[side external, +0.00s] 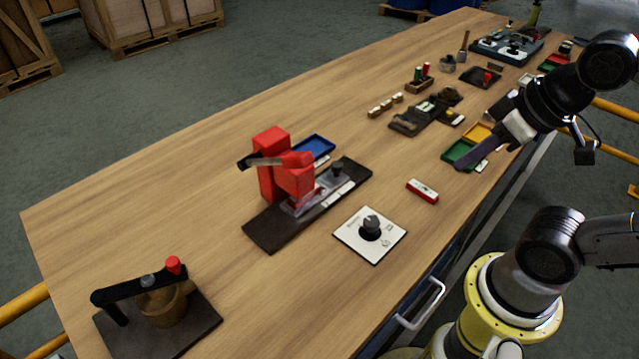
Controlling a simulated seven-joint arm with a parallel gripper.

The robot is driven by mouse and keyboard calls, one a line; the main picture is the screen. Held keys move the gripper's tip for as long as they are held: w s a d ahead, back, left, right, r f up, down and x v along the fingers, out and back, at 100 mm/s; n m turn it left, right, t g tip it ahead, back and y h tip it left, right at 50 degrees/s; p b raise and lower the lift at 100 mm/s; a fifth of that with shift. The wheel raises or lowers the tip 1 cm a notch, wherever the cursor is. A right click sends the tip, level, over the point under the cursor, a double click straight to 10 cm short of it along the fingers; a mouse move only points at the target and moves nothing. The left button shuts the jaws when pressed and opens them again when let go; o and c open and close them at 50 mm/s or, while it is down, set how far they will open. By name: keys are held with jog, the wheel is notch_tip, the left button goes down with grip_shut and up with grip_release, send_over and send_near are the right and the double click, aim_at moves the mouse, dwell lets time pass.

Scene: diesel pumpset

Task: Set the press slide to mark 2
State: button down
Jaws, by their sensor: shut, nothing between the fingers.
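A red press (270,165) stands upright on a long dark base plate (270,232) left of the picture's middle. A metal piece (303,202) sits below the red head, and a small dark knob (336,170) stands on the right part of the base. White label strips (338,194) run along the base's front; their marks are too small to read. I cannot tell which mark the slide is at. My gripper (462,166) is shut and empty over the table's right side, well apart from the press, near a green tray.
A white dial plate with a black knob (371,226) lies right of the press. A red-and-white block (422,191) and a blue tray (315,147) lie nearby. A lever fixture (165,300) stands front left. Green (460,152) and yellow trays lie near my gripper.

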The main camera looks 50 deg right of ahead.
dwell(0.3)
jog(key=c, duration=1.1)
grip_release()
jog(key=shift+s+r, duration=0.1)
jog(key=shift+r, duration=0.05)
jog(key=shift+c, duration=0.2)
jog(key=o, duration=0.6)
jog(key=shift+n, duration=0.6)
jog(key=w+r, duration=0.4)
jog(key=r, duration=0.1)
jog(key=shift+c, duration=0.2)
jog(key=n+g, duration=0.1)
jog(key=g, duration=0.4)
send_over(337, 164)
notch_tip(337, 164, down, 7)
jog(key=shift+g, duration=0.3)
notch_tip(337, 164, down, 14)
